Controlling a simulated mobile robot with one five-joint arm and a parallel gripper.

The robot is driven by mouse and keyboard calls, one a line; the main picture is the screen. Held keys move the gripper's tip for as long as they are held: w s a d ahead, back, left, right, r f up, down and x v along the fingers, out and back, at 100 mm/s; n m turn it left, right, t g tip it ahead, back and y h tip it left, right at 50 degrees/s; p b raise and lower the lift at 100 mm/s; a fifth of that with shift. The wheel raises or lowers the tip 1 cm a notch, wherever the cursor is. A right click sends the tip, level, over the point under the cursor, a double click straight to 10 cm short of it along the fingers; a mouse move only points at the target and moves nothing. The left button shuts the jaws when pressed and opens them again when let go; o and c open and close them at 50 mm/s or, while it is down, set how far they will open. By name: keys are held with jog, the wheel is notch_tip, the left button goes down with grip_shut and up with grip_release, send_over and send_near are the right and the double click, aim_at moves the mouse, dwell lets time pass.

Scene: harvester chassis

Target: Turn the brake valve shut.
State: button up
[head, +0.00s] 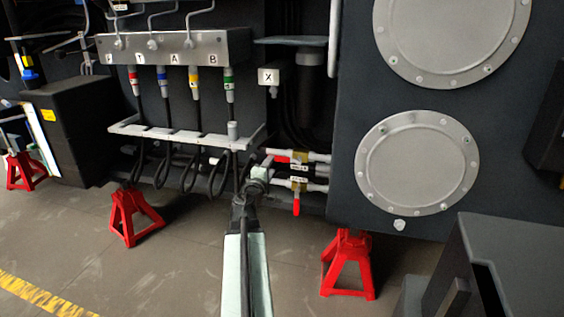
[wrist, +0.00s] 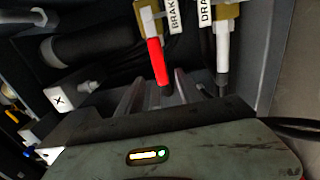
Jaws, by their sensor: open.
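The brake valve (head: 303,156) is the upper of two valves on the chassis in the head view. In the wrist view its brass body (wrist: 149,14) stands beside a partly cut-off label reading "BRAK". Its red handle (wrist: 156,61) lies along the pipe line, and the same handle (head: 277,159) points left in the head view. My gripper (head: 262,172) is just left of the valves, open and with nothing seen in it. It appears apart from the handle.
The drain valve (head: 301,185) is just below, its red handle (head: 296,207) hanging down. A bracket (head: 185,135) with looped hoses stands to the left. A red stand (head: 348,265) is below right. A large panel (head: 345,190) borders the valves on the right.

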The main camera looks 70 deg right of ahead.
aim_at(276, 159)
jog(key=d, duration=0.4)
jog(key=shift+s+d, duration=0.25)
jog(key=shift+w+d, duration=0.15)
jog(key=shift+d, duration=0.35)
grip_shut()
jog(key=shift+a, duration=0.1)
dwell(0.6)
